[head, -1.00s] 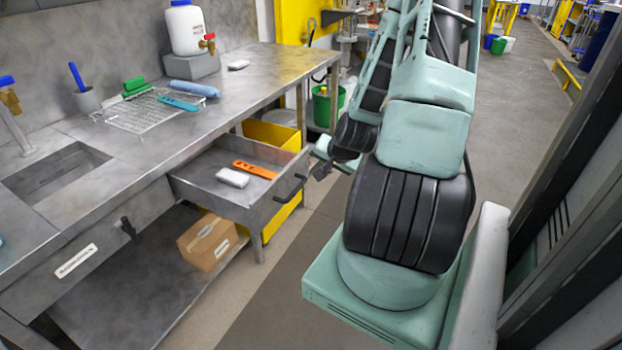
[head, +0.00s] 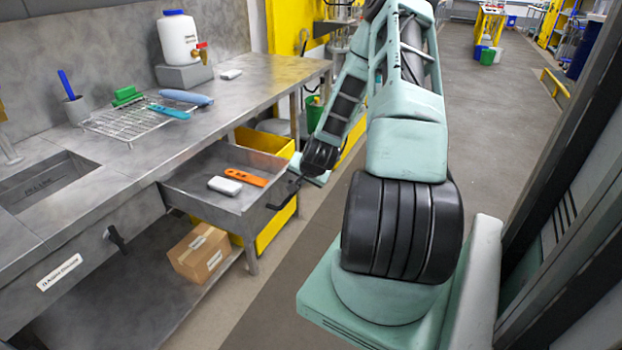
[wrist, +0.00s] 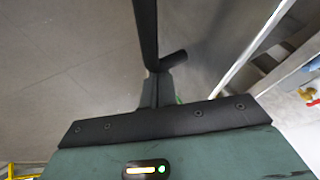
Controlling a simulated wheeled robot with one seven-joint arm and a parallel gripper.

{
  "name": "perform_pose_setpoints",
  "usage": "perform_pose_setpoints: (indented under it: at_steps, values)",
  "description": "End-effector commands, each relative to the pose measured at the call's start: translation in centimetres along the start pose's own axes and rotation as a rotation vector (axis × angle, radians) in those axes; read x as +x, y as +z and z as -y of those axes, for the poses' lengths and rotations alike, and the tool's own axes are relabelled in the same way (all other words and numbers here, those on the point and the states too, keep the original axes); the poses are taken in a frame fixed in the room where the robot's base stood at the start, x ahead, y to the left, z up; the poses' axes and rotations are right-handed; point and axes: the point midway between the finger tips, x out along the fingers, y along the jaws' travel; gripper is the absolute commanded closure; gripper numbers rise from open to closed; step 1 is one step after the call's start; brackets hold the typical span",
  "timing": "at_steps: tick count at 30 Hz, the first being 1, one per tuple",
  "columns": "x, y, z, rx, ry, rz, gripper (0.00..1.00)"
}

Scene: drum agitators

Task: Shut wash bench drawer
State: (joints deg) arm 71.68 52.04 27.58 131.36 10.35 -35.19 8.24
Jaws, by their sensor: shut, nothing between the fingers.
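The wash bench drawer (head: 186,196) is pulled out from under the bench top, in the head view. A white block (head: 225,186) and an orange tool (head: 246,177) lie in it. Its dark handle (head: 275,206) is on the outer front. My gripper (head: 294,184) is at the drawer front, by the handle; my arm partly hides this spot. In the wrist view my gripper (wrist: 158,88) is shut and empty, its tips close to the dark handle bar (wrist: 146,30). I cannot tell whether they touch it. The grey drawer front (wrist: 212,45) is to the right.
The steel bench (head: 225,98) holds a rack (head: 125,122), a white jug (head: 180,40) and a sink. A cardboard box (head: 200,252) sits on the lower shelf, and a yellow bin (head: 264,143) stands behind the drawer.

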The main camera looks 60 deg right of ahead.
Motion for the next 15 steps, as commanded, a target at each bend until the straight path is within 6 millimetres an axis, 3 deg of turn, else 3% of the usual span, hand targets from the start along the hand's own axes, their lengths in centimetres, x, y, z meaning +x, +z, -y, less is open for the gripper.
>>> perform_pose_setpoints:
  at_steps: [15]
  values:
    - [0.45, 0.05, 0.88, 0.001, 0.0, 0.001, 1.0]
